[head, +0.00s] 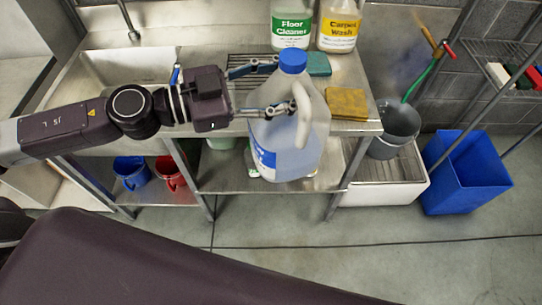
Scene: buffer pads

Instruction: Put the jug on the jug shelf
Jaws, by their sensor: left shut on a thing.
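The jug (291,152) is translucent, with a blue cap, a blue and white label and a handle on its right side. It is roughly upright at the front edge of the steel counter (345,85) and overlaps the view of the lower shelf (225,182). My left gripper (274,88) reaches in from the left and is shut on the jug near its upper part. Whether the jug touches any surface is unclear. No shelf is marked as the jug shelf. My right gripper is out of view.
Floor Cleaner (291,25) and Carpet Wash (339,27) jugs stand at the counter's back. A green sponge (319,64) and a yellow cloth (347,103) lie nearby. Below are a blue bucket (132,172) and a red bucket (171,173). A blue bin (466,175) stands right.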

